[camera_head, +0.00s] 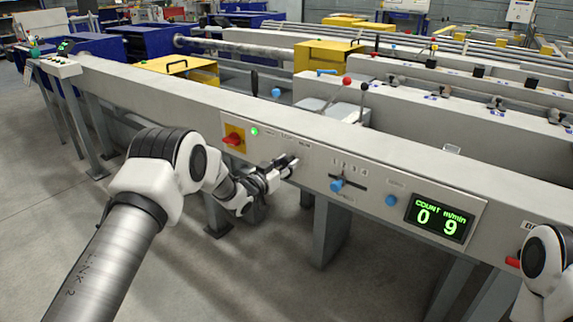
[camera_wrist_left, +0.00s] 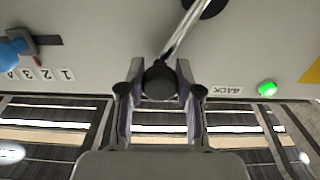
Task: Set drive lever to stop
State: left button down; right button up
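The drive lever shows in the left wrist view as a metal rod (camera_wrist_left: 181,34) with a round black knob (camera_wrist_left: 160,82). The rod slants from its black pivot at the top right down to the knob, leaning away from the BACK label (camera_wrist_left: 226,90). My left gripper (camera_wrist_left: 160,76) has its fingers closed in on both sides of the knob, with no clear gap. In the head view my left gripper (camera_head: 283,169) is at the panel below the BACK, STOP and RUN labels and mostly hides the lever. My right gripper is out of view; only a piece of that arm shows.
A red rotary switch (camera_head: 233,139) and a lit green lamp (camera_head: 254,131) are left of the lever. A blue slider knob (camera_head: 337,184), a blue button (camera_head: 391,200) and a display (camera_head: 439,217) reading 0 and 9 are to the right. Floor in front is clear.

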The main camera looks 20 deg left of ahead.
pick_arm(q)
jog(key=shift+w+a+r+n+p, duration=0.2)
jog(key=shift+a+r+n+p, duration=0.25)
jog(key=shift+n, duration=0.35)
jog(key=a+n, duration=0.1)
jog(key=n, duration=0.1)
jog(key=shift+w+a+r+n+p, duration=0.1)
jog(key=shift+w+a+n+p, duration=0.2)
jog(key=shift+a+p, duration=0.1)
jog(key=shift+w+a+n, duration=0.15)
jog(key=shift+a+n, duration=0.2)
jog(key=shift+n, duration=0.35)
jog(key=c, duration=0.8)
grip_release()
jog(key=shift+o, duration=0.2)
